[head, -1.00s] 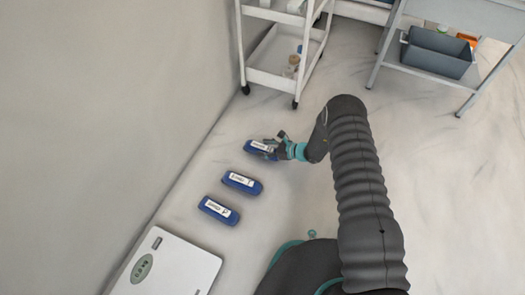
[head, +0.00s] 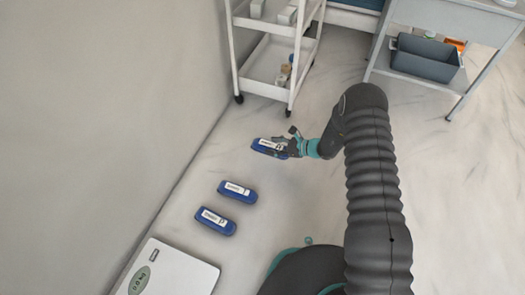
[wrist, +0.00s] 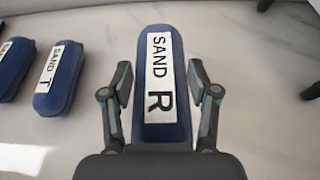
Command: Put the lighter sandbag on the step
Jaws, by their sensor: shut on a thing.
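Three blue sandbags with white labels are in view. My gripper (head: 289,146) is shut on the one marked SAND R (head: 271,147), and its two fingers press the sides in the wrist view (wrist: 160,60). The bag seems to be a little above the floor. The bag marked SAND T (wrist: 58,78) lies to its left in the wrist view. In the head view the two other bags lie on the floor, a middle one (head: 237,190) and a nearer one (head: 215,221). Their weights cannot be told by sight.
A white trolley (head: 262,88) stands behind. A grey table with a dark bin (head: 425,60) is at the back right. The floor between is clear.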

